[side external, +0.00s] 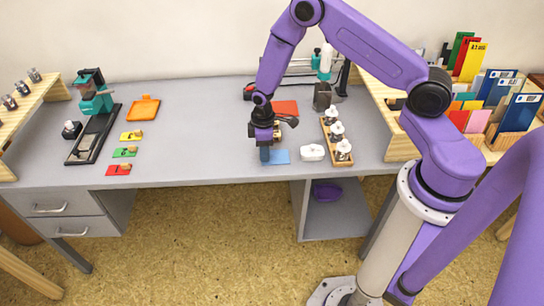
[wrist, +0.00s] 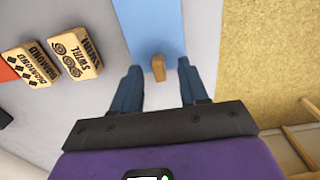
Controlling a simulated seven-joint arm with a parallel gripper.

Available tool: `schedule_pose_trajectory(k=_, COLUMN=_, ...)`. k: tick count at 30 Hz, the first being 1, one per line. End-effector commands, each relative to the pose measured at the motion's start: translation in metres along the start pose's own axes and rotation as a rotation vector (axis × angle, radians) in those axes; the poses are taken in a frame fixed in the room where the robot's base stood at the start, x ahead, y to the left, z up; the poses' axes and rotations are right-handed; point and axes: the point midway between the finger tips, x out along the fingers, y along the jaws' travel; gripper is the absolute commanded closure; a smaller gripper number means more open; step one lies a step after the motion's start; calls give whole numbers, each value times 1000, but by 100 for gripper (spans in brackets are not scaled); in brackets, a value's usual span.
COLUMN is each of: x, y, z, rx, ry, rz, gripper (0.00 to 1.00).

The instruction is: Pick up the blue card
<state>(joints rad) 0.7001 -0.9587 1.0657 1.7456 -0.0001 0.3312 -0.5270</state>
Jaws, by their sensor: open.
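The blue card (side external: 280,157) lies flat on the grey desk near its front edge in the side view. In the wrist view the blue card (wrist: 152,25) runs up from between my fingers. A small wooden piece (wrist: 159,68) stands at the card's near end. My gripper (side external: 265,155) points down at the card's left end. In the wrist view my gripper (wrist: 158,67) is open, with a finger on each side of the wooden piece and a gap to both. I cannot tell how far the fingertips are above the desk.
Wooden SWIRL (wrist: 77,54) and DIAMOND (wrist: 29,64) stamps lie left of my gripper in the wrist view. A white object (side external: 312,152) and a wooden rack (side external: 325,126) of white-topped items stand right of the card. Yellow, green and red pads (side external: 118,169) lie far left.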

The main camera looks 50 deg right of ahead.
Motion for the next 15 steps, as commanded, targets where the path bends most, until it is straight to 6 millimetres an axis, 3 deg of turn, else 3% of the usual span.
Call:
schedule_pose_trajectory(k=8, x=3, y=0, z=0, rx=0, ry=1, rz=1, gripper=56)
schedule_pose_trajectory(k=10, x=3, y=0, z=0, rx=0, ry=1, rz=1, gripper=73)
schedule_pose_trajectory(k=12, x=3, y=0, z=0, rx=0, ry=1, rz=1, gripper=95)
schedule_pose_trajectory(k=13, x=3, y=0, z=0, rx=0, ry=1, rz=1, gripper=100)
schedule_pose_trajectory(k=15, x=3, y=0, z=0, rx=0, ry=1, rz=0, gripper=100)
